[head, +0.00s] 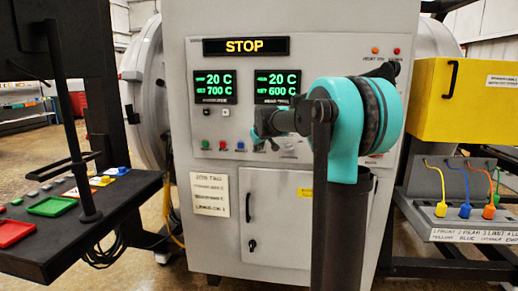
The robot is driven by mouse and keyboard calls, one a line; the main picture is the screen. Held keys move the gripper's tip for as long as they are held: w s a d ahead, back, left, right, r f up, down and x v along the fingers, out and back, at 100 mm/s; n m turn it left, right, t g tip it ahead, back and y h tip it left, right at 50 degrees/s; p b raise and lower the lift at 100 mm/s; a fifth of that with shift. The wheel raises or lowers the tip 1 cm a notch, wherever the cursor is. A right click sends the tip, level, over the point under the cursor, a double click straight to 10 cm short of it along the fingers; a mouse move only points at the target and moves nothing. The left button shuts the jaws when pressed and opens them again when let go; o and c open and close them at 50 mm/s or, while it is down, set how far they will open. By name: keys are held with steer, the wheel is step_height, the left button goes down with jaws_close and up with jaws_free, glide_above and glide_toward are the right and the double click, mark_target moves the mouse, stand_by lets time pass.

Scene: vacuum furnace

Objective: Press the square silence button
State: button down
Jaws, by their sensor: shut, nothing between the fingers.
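The grey furnace control panel (320,55) faces me. The labels are too small to read, so I cannot tell which control is the silence button. My gripper (257,138) is shut and empty in front of the panel, just right of the row. My arm hides the panel's lower right; whether my gripper touches the panel is unclear.
A STOP display (246,46) and two green temperature readouts (213,87) are above. An orange lamp (375,50) and a red lamp (396,51) sit upper right. A black console (75,235) stands left, a yellow box (462,105) right.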

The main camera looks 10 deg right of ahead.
steer(key=shift+s+a, duration=0.1)
steer(key=shift+s, duration=0.15)
steer(key=shift+s+a, duration=0.25)
steer(key=shift+s, duration=0.5)
steer(key=shift+s+a, duration=0.25)
steer(key=shift+s, duration=0.55)
steer(key=shift+s+a, duration=0.25)
steer(key=shift+s, duration=0.5)
steer(key=s+d+f+m+g, duration=0.2)
steer(key=s+f, duration=1.3)
steer(key=s, duration=0.4)
steer(key=s+d+f+m+g, duration=0.2)
steer(key=s+f+g, duration=0.1)
steer(key=s+f, duration=1.2)
steer(key=s, duration=0.5)
steer(key=shift+s+d+f, duration=0.2)
steer(key=shift+s, duration=0.1)
